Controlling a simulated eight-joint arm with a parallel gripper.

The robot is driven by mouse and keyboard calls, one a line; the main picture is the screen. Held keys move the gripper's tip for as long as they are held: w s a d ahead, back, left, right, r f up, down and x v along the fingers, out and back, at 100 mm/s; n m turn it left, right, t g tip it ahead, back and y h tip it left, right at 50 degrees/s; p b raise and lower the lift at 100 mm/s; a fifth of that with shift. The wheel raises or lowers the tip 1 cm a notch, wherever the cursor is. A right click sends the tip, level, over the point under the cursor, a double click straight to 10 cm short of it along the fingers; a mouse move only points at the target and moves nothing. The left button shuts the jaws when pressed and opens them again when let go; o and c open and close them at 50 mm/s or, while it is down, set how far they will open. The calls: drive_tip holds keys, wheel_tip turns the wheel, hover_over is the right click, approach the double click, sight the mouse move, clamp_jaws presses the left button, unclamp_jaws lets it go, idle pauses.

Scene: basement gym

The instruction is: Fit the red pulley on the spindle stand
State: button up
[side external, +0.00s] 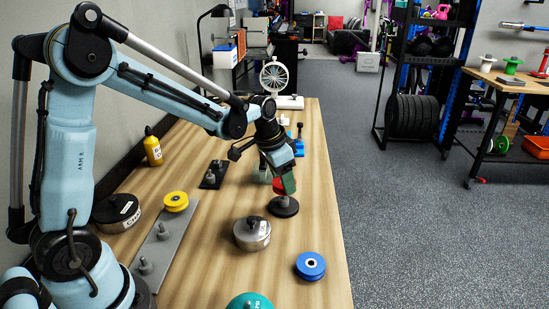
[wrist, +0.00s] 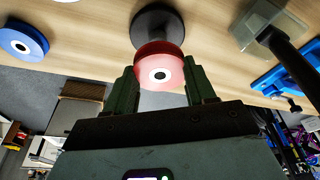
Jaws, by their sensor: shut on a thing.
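The red pulley (wrist: 160,68) has a pale hub with a dark centre hole. It sits between the two fingers of my gripper (side external: 277,179), which is shut on it. The spindle stand (side external: 285,207) has a round black base and a short grey post; its base also shows in the wrist view (wrist: 153,19). The red pulley (side external: 277,185) is at the top of the post, mostly hidden by a green finger in the side view. I cannot tell whether the post's tip is inside the hole.
A steel canister (side external: 252,234) stands just left of the spindle stand, with a blue pulley (side external: 310,266) nearer the camera. A yellow pulley (side external: 176,201) is on a grey pegged plate (side external: 160,240). A black pegged plate (side external: 213,176) lies left. Bare wood lies right of the stand.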

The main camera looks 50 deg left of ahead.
drive_tip(key=shift+f, duration=1.55)
idle(0.4)
drive_tip(key=o, duration=1.1)
drive_tip(key=shift+r, duration=0.15)
drive_tip(key=v, duration=1.2)
drive_tip(key=shift+s, duration=0.15)
drive_tip(key=s+d+n+t, duration=0.1)
drive_tip(key=s, duration=0.3)
drive_tip(key=s+d+f+n+t, duration=0.1)
drive_tip(key=s+d+t, duration=0.1)
drive_tip(key=s, duration=0.2)
drive_tip(key=s+d+n+t, duration=0.1)
drive_tip(key=s, duration=0.3)
drive_tip(key=shift+d+f+y, duration=0.35)
drive_tip(key=shift+d+y, duration=0.05)
